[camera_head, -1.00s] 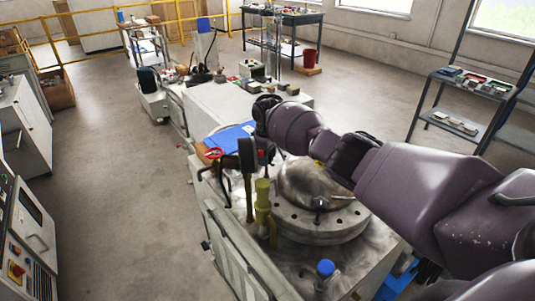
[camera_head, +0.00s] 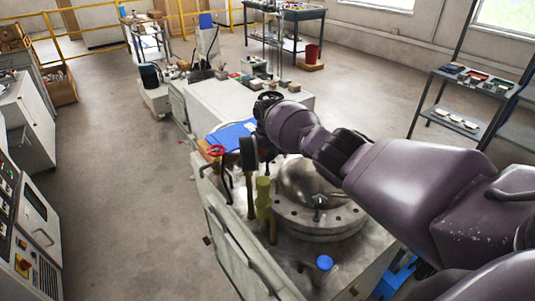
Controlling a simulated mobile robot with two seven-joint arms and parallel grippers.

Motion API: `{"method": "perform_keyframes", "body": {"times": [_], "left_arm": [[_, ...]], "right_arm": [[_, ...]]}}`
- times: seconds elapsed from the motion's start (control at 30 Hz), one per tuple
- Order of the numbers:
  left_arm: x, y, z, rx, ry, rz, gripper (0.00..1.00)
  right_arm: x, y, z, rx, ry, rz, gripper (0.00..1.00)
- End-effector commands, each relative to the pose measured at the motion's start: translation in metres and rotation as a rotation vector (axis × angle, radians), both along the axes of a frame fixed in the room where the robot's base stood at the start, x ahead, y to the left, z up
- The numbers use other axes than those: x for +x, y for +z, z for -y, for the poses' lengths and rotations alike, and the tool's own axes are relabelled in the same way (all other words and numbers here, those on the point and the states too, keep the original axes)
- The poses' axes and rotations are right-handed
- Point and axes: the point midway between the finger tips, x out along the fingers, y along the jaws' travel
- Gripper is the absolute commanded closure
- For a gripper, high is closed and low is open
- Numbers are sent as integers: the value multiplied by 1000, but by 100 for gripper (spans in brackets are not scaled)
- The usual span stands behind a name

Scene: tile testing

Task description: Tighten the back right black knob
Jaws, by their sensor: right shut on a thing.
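The tile-testing machine has a round steel dome (camera_head: 308,185) on a bolted flange, with a small black T-shaped fitting (camera_head: 319,201) at its front. My right arm reaches in from the right, over the back of the dome. My right gripper (camera_head: 268,152) is at the back, beyond the wrist, pointing down and mostly hidden by it. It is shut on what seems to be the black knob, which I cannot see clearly. A dark gauge-like part (camera_head: 248,155) on a brass post stands just left of it. My left gripper is not in view.
A yellow-green post (camera_head: 263,195) stands left of the dome. A blue cap (camera_head: 324,263) is at the machine's front. A blue clipboard (camera_head: 232,135) and red-handled tool (camera_head: 216,151) lie behind. A shelf (camera_head: 465,100) stands at right. The floor at left is clear.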

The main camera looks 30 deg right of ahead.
Motion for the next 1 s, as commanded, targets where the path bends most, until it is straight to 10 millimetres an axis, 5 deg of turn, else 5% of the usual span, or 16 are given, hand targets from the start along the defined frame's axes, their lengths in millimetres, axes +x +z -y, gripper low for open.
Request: {"method": "perform_keyframes", "body": {"times": [0.23, 0.27, 0.4, 0.77, 1.0], "left_arm": [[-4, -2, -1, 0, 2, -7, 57], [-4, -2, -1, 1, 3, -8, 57], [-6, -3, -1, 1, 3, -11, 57], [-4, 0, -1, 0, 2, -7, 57], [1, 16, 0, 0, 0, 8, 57]], "right_arm": [[1, 2, 0, 0, 0, 4, 78], [1, 2, 0, 1, 0, 4, 51], [1, 1, 0, 1, 0, 3, 30], [1, 5, 0, 0, 1, 3, 29], [1, 42, 1, 1, 1, 7, 29]]}}
